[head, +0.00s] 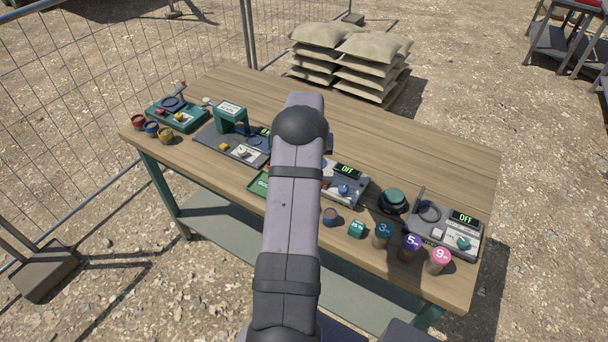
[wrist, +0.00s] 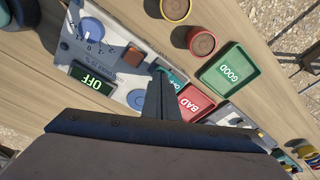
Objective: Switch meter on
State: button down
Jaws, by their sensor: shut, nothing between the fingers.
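In the head view, a grey meter panel (head: 358,193) with a lit OFF display (head: 347,169) and a blue knob (head: 343,189) sits mid-table, partly hidden by my arm. In the wrist view, its panel appears upside down, with the OFF display (wrist: 93,83), a blue dial knob (wrist: 92,28), a brown-orange block (wrist: 132,56) and a round blue part (wrist: 138,98). My gripper (wrist: 158,76) is shut and empty, over the panel's edge beside a small teal part (wrist: 177,74) with partly hidden lettering. Contact cannot be told. My arm hides the gripper in the head view.
A red BAD tray (wrist: 194,103) and green GOOD tray (wrist: 224,70) lie close beside the gripper. The table's back (head: 420,150) is clear.

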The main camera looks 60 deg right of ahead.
dwell(0.3)
notch_tip(320, 180, up, 7)
jog(key=p, duration=0.4)
jog(key=shift+p, duration=0.35)
jog(key=shift+f, duration=0.1)
dwell(0.4)
jog(key=w+a+r+n, duration=0.2)
jog(key=w+a, duration=0.1)
jog(key=a, duration=0.6)
jog(key=w+a+r+n+y, duration=0.15)
jog(key=w+a, duration=0.25)
jog(key=a, duration=0.6)
jog(key=w+a+r+n, duration=0.2)
jog(key=w+a+n, duration=0.1)
jog(key=a, duration=0.6)
jog(key=s+a+n+b, duration=0.1)
jog(key=s+a+n, duration=0.1)
jog(key=s+a, duration=0.45)
jog(key=s+a+n+g, duration=0.1)
jog(key=s+a+n, duration=0.15)
jog(key=a, duration=0.65)
jog(key=s+a+n+b, duration=0.1)
jog(key=s+a, duration=0.4)
jog(key=a, duration=0.2)
notch_tip(320, 180, down, 47)
jog(key=b, duration=4.6)
jog(key=shift+w+a, duration=0.15)
jog(key=shift+w, duration=0.15)
